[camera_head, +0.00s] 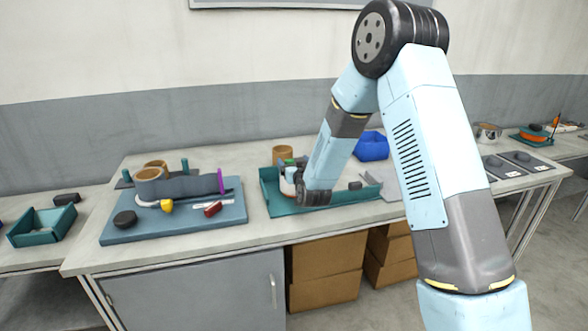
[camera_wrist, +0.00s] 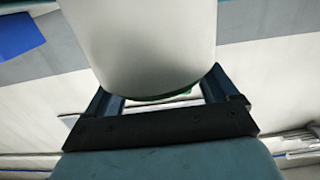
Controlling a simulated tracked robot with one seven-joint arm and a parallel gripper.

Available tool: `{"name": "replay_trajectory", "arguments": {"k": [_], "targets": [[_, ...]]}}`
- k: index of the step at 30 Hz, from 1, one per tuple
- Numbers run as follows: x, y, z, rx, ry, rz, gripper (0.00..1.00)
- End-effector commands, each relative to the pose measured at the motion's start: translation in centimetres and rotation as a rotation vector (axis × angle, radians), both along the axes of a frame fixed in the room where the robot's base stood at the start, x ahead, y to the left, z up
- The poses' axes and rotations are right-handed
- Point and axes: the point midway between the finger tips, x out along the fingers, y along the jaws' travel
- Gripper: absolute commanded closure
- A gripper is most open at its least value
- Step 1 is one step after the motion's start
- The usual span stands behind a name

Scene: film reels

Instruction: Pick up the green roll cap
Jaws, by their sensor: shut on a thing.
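My gripper (camera_head: 293,180) is over the teal tray (camera_head: 278,208) on the table. In the wrist view, a large white rounded body (camera_wrist: 140,45) sits between the fingers of my gripper (camera_wrist: 165,97). A thin green edge (camera_wrist: 178,93) shows under that body, between the fingers, and looks like part of the green roll cap. In the head view, a small green patch (camera_head: 289,162) shows above a white part at the gripper. The fingers are shut on this piece. Most of the cap is hidden, and I cannot tell whether it touches the tray.
A brown roll (camera_head: 283,153) stands behind the gripper. A blue bin (camera_head: 371,146) is at the back right. A blue board (camera_head: 120,232) at left holds rolls, a yellow piece and a red piece. A teal box (camera_head: 42,226) stands further left. Cardboard boxes (camera_head: 325,270) are under the table.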

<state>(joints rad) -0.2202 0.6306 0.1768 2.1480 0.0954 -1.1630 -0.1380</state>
Motion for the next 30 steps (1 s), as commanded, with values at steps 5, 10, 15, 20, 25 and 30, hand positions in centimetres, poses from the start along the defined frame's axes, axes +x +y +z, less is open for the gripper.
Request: {"name": "replay_trajectory", "arguments": {"k": [5,10,15,20,25,30], "targets": [[-0.1,0.0,-0.2,-0.002,0.006,0.000,0.61],[-0.1,0.0,-0.3,-0.002,0.008,0.000,0.63],[-0.1,-0.1,-0.2,-0.002,0.009,0.000,0.62],[-0.1,-0.1,1.3,-0.001,0.005,-0.001,0.62],[-0.8,-0.2,4.0,-0.001,0.003,0.000,0.62],[-3.1,-0.8,6.8,-0.001,0.000,0.001,0.62]]}}
